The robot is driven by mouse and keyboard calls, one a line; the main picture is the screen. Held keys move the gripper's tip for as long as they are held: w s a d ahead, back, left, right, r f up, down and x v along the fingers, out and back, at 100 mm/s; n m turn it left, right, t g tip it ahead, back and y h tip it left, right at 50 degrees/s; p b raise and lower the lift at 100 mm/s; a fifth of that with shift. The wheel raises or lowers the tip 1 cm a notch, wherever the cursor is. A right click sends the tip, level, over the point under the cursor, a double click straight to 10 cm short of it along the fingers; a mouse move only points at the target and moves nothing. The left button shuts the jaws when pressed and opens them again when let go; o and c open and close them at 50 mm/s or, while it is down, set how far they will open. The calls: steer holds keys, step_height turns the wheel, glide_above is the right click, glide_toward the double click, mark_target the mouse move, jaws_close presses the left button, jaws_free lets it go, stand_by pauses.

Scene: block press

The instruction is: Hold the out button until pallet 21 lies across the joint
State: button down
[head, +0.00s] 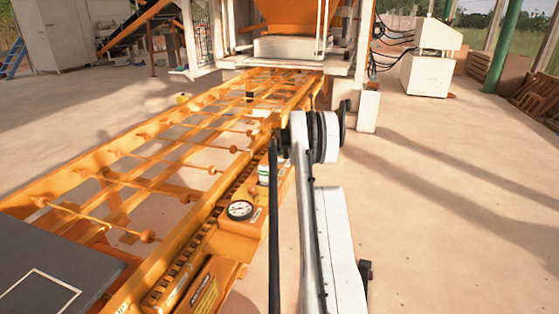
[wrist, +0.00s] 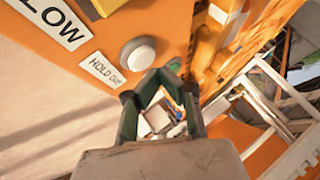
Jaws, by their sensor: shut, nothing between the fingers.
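In the wrist view a round white button (wrist: 138,55) sits on an orange panel (wrist: 95,75), with a "HOLD OUT" label (wrist: 104,70) beside it. My gripper (wrist: 168,72) is shut and empty. Its fingertips appear just right of the button in the picture; I cannot tell whether they touch the panel. A dark grey board with a white outlined square (head: 70,258) lies on the conveyor at the lower left, partly cut off. No pallet number is readable, and I cannot make out the joint.
The orange conveyor frame (head: 117,152) with several cross rods runs back to the press (head: 290,45). A white cabinet (head: 428,72) stands at the back right. The floor to the right is clear.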

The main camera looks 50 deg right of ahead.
mark_target(280, 159)
steer(key=shift+r, duration=0.1)
steer(key=shift+r+p, duration=0.9)
steer(key=shift+r, duration=1.5)
